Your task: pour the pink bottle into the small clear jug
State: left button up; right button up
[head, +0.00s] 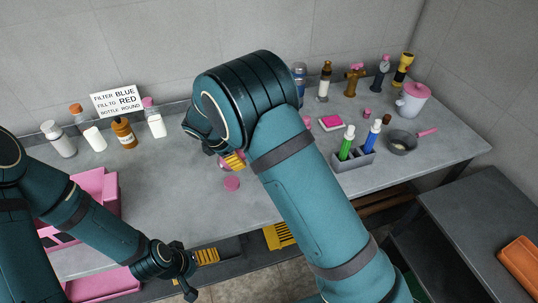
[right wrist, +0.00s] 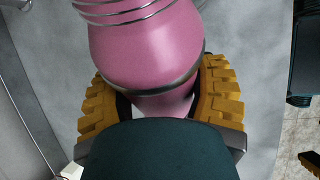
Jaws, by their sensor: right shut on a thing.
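My right gripper (head: 235,160) is above the middle of the grey counter, mostly hidden behind my own arm. It is shut on the pink bottle (head: 223,167), of which only a little shows in the head view. In the right wrist view the pink bottle (right wrist: 145,50) sits between the yellow fingers, with a dark band and thin silvery rings around it. Its mouth and tilt cannot be made out. My left gripper (head: 190,268) is low by the counter's front edge; its jaw opening is unclear. I cannot make out the small clear jug; my right arm covers part of the counter.
A pink disc (head: 232,184) lies on the counter below the right gripper. Several bottles stand at the back left by a sign (head: 117,99). A grey caddy (head: 353,157), a small pan (head: 401,144) and a pink-lidded pot (head: 411,105) stand at right. A pink rack (head: 99,187) is at left.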

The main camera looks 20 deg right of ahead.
jog(key=shift+a+r+y, duration=0.1)
jog(key=shift+r+y, duration=0.15)
jog(key=shift+y, duration=0.15)
jog(key=shift+a+r+t+y, duration=0.2)
jog(key=shift+r+t+y, duration=0.1)
jog(key=shift+r+y, duration=0.15)
jog(key=shift+w+a+f+y+b, duration=0.1)
jog(key=shift+a+f+y+b, duration=0.1)
jog(key=shift+y+b, duration=0.6)
dwell(0.5)
jog(key=shift+r+y, duration=0.2)
jog(key=shift+y, duration=0.05)
jog(key=shift+r+m, duration=0.15)
jog(key=shift+m, duration=0.15)
jog(key=shift+a+r+y, duration=0.1)
jog(key=shift+y, duration=0.3)
jog(key=shift+r, duration=0.1)
